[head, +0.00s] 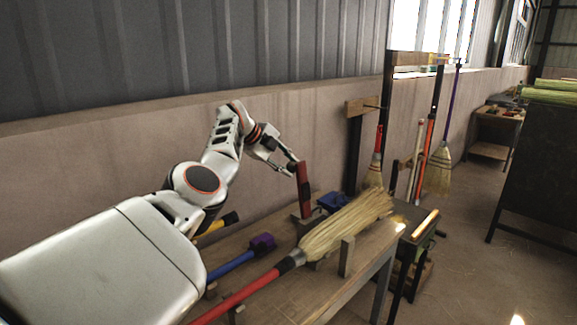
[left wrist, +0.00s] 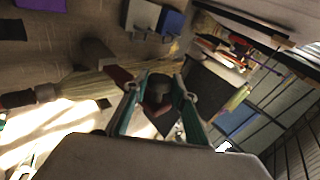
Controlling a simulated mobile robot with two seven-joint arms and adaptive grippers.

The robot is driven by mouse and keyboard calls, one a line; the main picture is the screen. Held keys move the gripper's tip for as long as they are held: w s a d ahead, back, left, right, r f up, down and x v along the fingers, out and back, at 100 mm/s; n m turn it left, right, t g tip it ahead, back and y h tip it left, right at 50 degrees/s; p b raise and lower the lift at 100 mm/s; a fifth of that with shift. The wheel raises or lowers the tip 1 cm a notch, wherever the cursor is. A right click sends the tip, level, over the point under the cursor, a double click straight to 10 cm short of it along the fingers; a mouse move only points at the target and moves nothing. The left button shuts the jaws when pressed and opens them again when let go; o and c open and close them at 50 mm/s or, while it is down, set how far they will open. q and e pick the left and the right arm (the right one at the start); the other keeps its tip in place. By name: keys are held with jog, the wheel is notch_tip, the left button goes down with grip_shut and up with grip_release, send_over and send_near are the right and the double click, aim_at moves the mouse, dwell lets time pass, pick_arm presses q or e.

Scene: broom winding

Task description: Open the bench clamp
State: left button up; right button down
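A red upright lever (head: 304,190), which looks like the bench clamp's handle, stands on the wooden bench beside the broom's bristles. My left gripper (head: 290,168) is at the top of this lever. In the left wrist view, the left gripper's fingers (left wrist: 160,108) are apart, one on each side of a dark and red piece (left wrist: 158,90), likely the lever top. Narrow gaps seem to show beside it; contact is unclear. A straw broom (head: 345,222) with a red handle lies along the bench. The clamp's lower part is partly hidden. My right gripper is not in view.
A wooden post (head: 346,256) stands at the broom's near side. A blue block (head: 332,202) sits behind the bristles, and a purple-headed tool (head: 262,243) lies to the left. The wall is close behind the bench. Upright brooms (head: 440,168) stand beyond it.

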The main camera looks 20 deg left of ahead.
pick_arm(q)
jog(key=shift+o, duration=1.1)
jog(key=shift+f, duration=0.1)
jog(key=v, duration=1.2)
